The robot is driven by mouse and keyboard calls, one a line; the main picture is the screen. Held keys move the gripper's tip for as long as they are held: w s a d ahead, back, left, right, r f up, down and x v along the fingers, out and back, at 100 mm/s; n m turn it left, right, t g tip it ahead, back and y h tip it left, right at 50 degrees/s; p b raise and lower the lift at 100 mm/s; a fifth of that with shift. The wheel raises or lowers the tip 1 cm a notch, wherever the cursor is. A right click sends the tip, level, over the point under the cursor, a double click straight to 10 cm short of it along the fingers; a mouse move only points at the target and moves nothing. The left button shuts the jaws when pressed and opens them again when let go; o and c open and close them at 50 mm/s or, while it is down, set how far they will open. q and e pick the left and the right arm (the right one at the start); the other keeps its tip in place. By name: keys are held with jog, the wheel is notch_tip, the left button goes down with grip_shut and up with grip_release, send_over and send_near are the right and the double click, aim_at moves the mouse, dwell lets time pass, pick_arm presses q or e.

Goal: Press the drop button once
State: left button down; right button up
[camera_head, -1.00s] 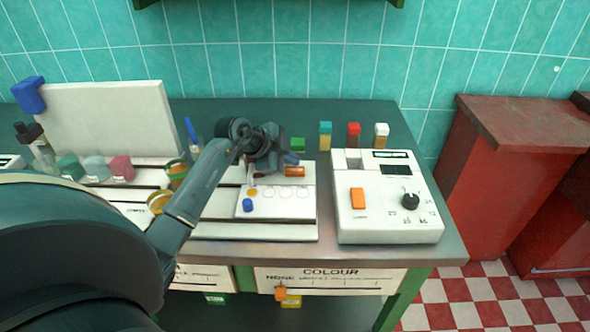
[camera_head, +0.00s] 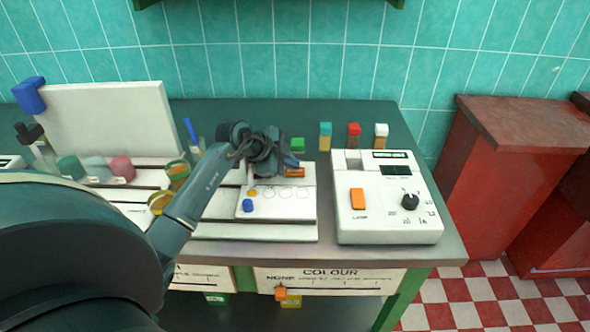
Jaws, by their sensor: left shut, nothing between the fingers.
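A white plate (camera_head: 280,211) on the bench carries a blue button-like piece (camera_head: 248,205), a small yellow spot (camera_head: 252,193) and several faint circles. An orange piece (camera_head: 295,173) shows at its back, partly hidden by my wrist. I can read no "drop" label on any of these. My left gripper (camera_head: 251,184) is shut and empty, pointing down over the back left of the plate, close to the yellow spot. I cannot tell if its tip touches anything. My right gripper is not in view.
A white instrument (camera_head: 384,222) with an orange switch (camera_head: 358,199) and a black dial (camera_head: 410,202) stands to the right. Small vials with teal, red (camera_head: 354,130) and white caps stand behind. A white board (camera_head: 100,120) and coloured jars (camera_head: 121,168) are at left.

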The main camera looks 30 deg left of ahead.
aim_at(291, 172)
pick_arm(q)
jog(key=shift+f, duration=0.5)
dwell(0.8)
jog(key=shift+r, duration=0.1)
jog(key=shift+r+p, duration=0.85)
jog(key=shift+p, duration=0.3)
notch_tip(291, 172, up, 3)
jog(key=p, duration=0.3)
jog(key=shift+f, duration=0.15)
jog(key=shift+r, duration=1.15)
jog(key=shift+d, duration=0.1)
